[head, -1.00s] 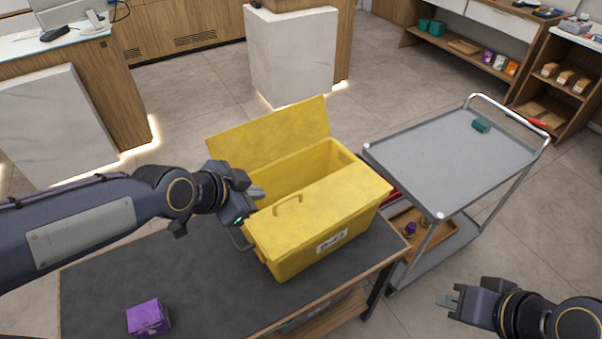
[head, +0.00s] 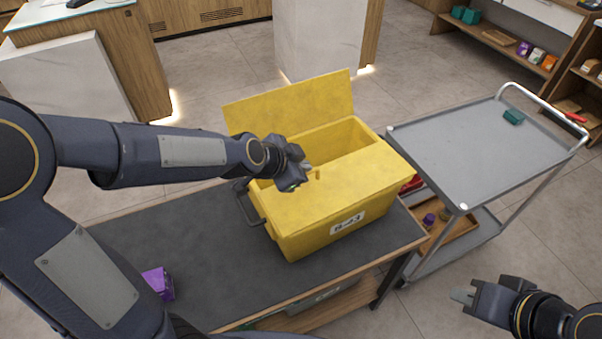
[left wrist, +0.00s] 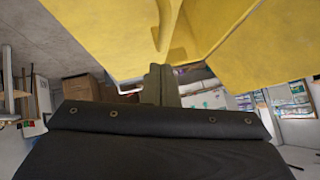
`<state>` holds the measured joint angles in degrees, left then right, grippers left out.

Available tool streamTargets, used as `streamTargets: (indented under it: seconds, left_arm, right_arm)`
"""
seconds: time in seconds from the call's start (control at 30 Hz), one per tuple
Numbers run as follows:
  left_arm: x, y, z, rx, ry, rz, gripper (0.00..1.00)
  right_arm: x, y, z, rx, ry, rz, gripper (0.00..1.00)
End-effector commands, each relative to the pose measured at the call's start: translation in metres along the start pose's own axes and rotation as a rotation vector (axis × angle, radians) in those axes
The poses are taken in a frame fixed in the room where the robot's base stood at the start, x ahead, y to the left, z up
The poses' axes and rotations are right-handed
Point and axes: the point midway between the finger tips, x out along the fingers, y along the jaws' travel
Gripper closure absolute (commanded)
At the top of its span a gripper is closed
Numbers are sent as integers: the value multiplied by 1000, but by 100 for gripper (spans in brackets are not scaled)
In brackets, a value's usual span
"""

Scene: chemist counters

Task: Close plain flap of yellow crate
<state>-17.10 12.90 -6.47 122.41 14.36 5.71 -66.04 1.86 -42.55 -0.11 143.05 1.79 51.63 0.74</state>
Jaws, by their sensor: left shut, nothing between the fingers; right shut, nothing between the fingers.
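The yellow crate (head: 300,240) stands on the dark table, its labelled side facing me. Its plain flap (head: 292,106) stands raised and tilted back at the far side, leaving the far half of the crate open. The near flap (head: 360,180) lies shut; its handle is mostly hidden behind my left gripper. My left gripper (head: 308,168) is shut and empty, over the crate near the handle and the opening; I cannot tell whether it touches. The left wrist view shows its fingers (left wrist: 160,85) close to yellow surfaces. My right gripper (head: 462,296) is shut and empty, off to the right.
A grey trolley (head: 470,150) stands close on the right, with a small green box (head: 513,117) on top. A purple box (head: 158,283) is on the table (head: 215,290), partly behind my left arm. Floor is clear behind the crate.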

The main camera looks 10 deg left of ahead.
Motion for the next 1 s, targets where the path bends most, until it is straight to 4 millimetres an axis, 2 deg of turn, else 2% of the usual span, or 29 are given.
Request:
streamTargets:
  seconds: [0.1, 0.5, 0.8, 1.0]
  left_arm:
    - [7, 0, 7, -2, 0, -1, 100]
    - [7, 0, 8, 0, 1, 0, 100]
    - [20, -4, 20, -49, 3, 49, 100]
    - [20, -7, 20, -51, 0, 51, 100]
  right_arm:
    - [5, 2, 3, 0, 0, 0, 100]
    - [6, 3, 3, 0, 0, 0, 100]
    - [41, 19, 20, 0, 0, 0, 100]
    - [46, 21, 23, 0, 0, 0, 100]
